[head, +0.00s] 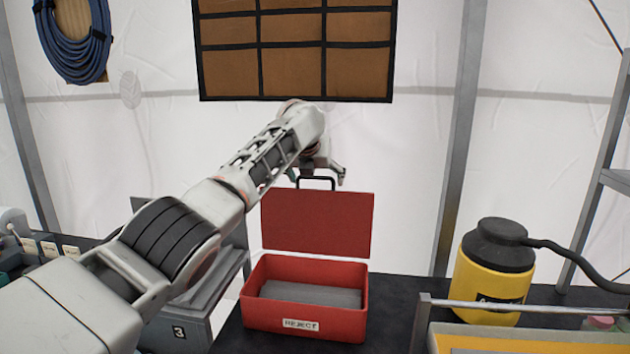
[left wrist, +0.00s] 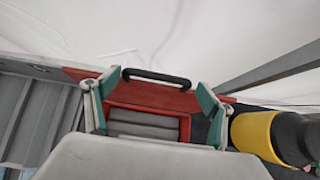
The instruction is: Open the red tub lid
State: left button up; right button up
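The red tub (head: 335,325) stands on the dark bench with a "REJECT" label on its front. Its red lid (head: 318,225) is raised and stands upright at the back, with a black handle (head: 316,178) on its top edge. Grey material lies inside the tub. My left gripper (head: 318,170) is just above the lid's top edge by the handle. In the left wrist view the gripper (left wrist: 160,95) has its green-padded fingers wide apart, with the handle (left wrist: 157,77) beyond them and nothing held between. My right gripper is not in view.
A yellow container (head: 490,275) with a black top and hose stands to the right. A metal-railed yellow tray (head: 520,340) is at the front right. A grey bin (head: 185,325) marked 3 stands left of the tub. A white tent wall is behind.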

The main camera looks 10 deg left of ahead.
pick_arm(q)
jog(key=v, duration=1.2)
jog(key=shift+f, duration=0.1)
jog(key=shift+s, duration=0.1)
dwell(0.3)
